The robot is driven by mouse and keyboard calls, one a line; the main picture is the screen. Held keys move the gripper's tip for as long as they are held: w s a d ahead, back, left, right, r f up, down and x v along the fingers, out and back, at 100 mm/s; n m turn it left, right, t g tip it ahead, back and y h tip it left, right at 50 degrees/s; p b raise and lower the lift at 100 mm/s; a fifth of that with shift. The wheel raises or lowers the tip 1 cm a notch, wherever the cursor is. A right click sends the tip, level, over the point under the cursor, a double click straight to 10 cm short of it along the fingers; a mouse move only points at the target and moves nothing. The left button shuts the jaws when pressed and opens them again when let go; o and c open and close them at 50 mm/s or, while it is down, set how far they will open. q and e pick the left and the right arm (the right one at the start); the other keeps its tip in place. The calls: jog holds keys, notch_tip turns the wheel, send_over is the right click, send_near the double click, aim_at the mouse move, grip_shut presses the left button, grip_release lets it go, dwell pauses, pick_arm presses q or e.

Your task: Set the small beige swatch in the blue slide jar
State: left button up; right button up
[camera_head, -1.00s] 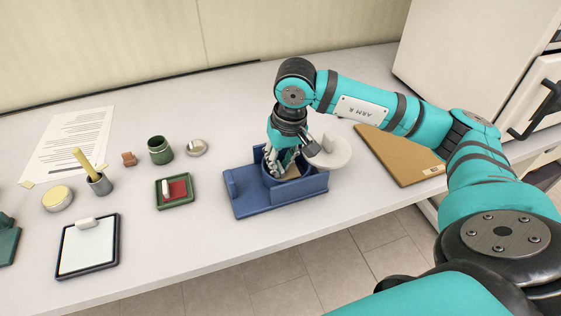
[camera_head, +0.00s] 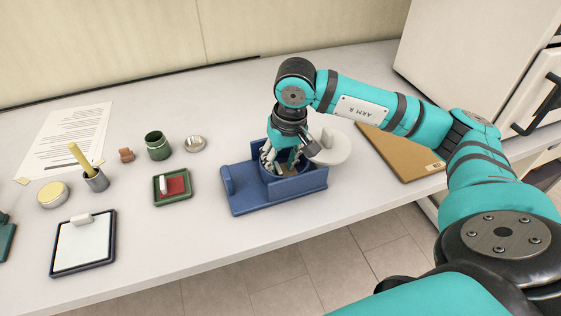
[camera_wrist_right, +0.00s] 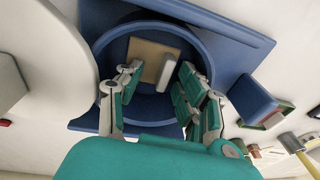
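The blue slide jar (camera_wrist_right: 110,45) is open and round, joined to a blue stand (camera_head: 245,200) near the table's front edge. The small beige swatch (camera_wrist_right: 150,50) lies inside the jar, low down, with a pale grey tab (camera_wrist_right: 168,70) on it. My right gripper (camera_head: 281,165) reaches down into the jar's mouth. In the right wrist view its fingers (camera_wrist_right: 160,78) are spread, one on each side of the tab, with visible gaps. They partly hide the jar in the head view.
A white round lid with a knob (camera_head: 332,152) is right of the jar, close to my gripper. A brown board (camera_head: 400,155) lies farther right. Left are a green tray (camera_head: 173,200), a green jar (camera_head: 158,152) and a white pad (camera_head: 83,245).

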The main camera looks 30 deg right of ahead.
aim_at(287, 174)
jog(key=shift+r, duration=0.2)
notch_tip(287, 174, up, 12)
jog(key=s, duration=0.1)
jog(key=shift+s+d+f, duration=0.2)
jog(key=shift+d+f, duration=0.05)
jog(key=shift+d, duration=0.15)
dwell(0.4)
